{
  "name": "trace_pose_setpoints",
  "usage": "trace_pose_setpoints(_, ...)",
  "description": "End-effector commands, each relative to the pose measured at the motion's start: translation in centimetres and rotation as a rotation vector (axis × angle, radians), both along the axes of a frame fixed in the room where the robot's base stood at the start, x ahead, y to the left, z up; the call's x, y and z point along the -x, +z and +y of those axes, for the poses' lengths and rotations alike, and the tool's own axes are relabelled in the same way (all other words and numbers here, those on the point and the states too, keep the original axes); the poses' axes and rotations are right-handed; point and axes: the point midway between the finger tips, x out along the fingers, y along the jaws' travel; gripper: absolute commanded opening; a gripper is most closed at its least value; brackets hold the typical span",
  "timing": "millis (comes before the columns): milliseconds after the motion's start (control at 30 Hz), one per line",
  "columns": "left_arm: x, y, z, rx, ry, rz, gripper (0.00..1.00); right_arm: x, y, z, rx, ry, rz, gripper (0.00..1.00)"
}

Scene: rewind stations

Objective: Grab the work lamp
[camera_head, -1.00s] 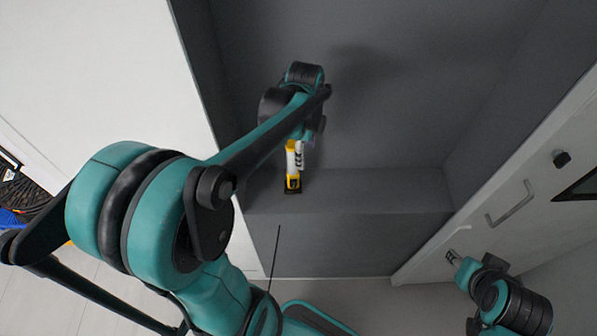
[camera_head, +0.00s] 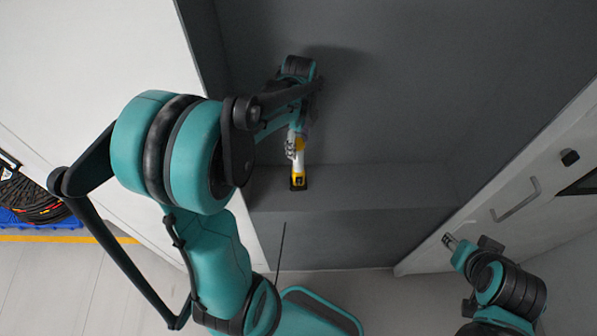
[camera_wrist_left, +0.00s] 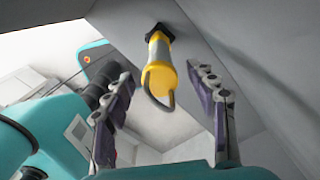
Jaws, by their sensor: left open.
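The work lamp (camera_head: 298,168), yellow and white with a black base, stands on the grey ledge (camera_head: 380,190) inside a recess. In the left wrist view the lamp (camera_wrist_left: 158,70) lies ahead between the fingers, with its yellow end and a dark hook towards me. My left gripper (camera_head: 302,138) is open at the lamp's hook end, and its arm hides part of that area. In the left wrist view the left gripper's fingers (camera_wrist_left: 165,82) stand either side of the hook end, with gaps visible. My right gripper (camera_head: 449,241) is low at the right, away from the lamp.
Grey recess walls enclose the ledge. A white door with a handle (camera_head: 516,201) stands at the right, close to my right arm. A white panel (camera_head: 90,60) is at the left. A blue crate with dark coils (camera_head: 35,200) sits at the far left.

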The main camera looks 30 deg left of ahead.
Motion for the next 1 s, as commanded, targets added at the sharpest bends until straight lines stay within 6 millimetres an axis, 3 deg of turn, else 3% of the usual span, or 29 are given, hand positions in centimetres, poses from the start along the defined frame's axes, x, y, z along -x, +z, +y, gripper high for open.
trace_pose_setpoints(233, 0.0, -3.7, 0.0, 0.0, 0.001, 0.0, 0.57, 0.0, -0.6, 0.0, 0.0, 0.0, 0.0, 0.4)
trace_pose_setpoints(533, 0.0, -4.1, 0.0, 0.0, 0.001, 0.0, 0.57, 0.0, -0.6, 0.0, 0.0, 0.0, 0.0, 0.4)
trace_pose_setpoints(700, 0.0, -4.1, 0.0, 0.0, 0.001, 0.0, 0.12, 0.0, -0.6, 0.0, 0.0, 0.0, 0.0, 0.4)
trace_pose_setpoints(767, 0.0, -4.1, 0.0, 0.0, 0.001, 0.0, 0.0, 0.0, -0.6, 0.0, 0.0, 0.0, 0.0, 0.4)
trace_pose_setpoints(1000, 0.0, -4.1, 0.0, 0.0, 0.001, 0.0, 0.0, 0.0, -0.6, 0.0, 0.0, 0.0, 0.0, 0.4)
